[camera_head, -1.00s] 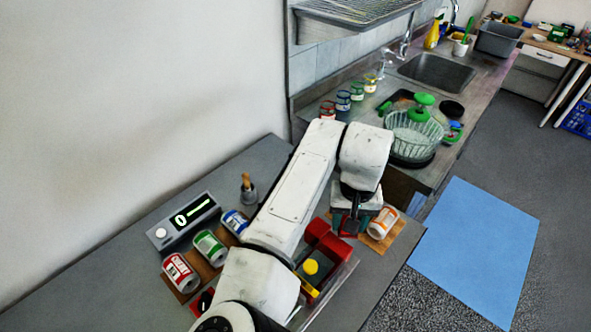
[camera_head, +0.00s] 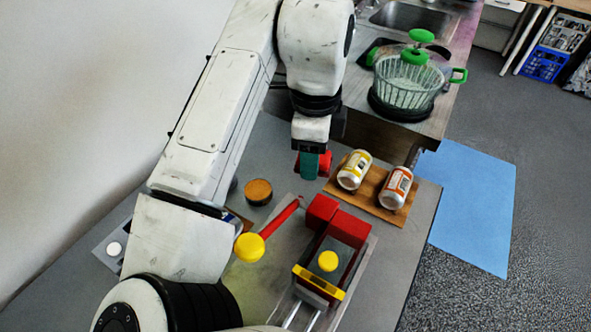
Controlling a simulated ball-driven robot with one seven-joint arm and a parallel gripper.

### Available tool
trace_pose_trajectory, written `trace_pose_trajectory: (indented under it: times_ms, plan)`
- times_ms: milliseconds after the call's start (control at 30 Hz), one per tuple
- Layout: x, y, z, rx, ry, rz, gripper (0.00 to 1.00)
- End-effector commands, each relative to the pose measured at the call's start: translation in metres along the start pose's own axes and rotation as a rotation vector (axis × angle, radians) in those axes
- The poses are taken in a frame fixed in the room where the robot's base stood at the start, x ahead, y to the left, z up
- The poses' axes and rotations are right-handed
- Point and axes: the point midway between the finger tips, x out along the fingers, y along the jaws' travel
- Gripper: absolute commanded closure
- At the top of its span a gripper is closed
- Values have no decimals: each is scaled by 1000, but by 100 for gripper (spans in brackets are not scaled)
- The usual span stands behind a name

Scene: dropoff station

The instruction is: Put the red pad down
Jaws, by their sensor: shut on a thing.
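My gripper (camera_head: 312,166) hangs down from the arm near the middle of the view, above the grey table. Its teal fingers are shut on a small red piece, the red pad (camera_head: 326,163), which sticks out to the right of them. Most of the pad is hidden by the fingers. I cannot tell how far the pad is above the tabletop.
A red vise (camera_head: 347,229) with a yellow bar and yellow knob stands in front on a metal tray. A wooden board (camera_head: 350,199) with a yellow-labelled jar (camera_head: 354,169) and an orange-labelled jar (camera_head: 398,188) lies right of my gripper. A round brown-topped object (camera_head: 258,191) stands left.

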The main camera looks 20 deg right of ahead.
Motion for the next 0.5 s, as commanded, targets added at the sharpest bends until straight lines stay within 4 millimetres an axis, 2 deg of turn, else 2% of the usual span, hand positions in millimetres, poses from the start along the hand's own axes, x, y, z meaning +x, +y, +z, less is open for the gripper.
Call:
trace_pose_trajectory:
  times_ms: [100, 300, 367, 500]
  plan:
    - [2, 5, 0, 177, -6, 0, 92]
    - [-2, 8, 0, 330, -8, 3, 92]
    - [0, 4, 2, 344, -7, 3, 92]
    - [11, -20, 10, 348, -4, 4, 92]
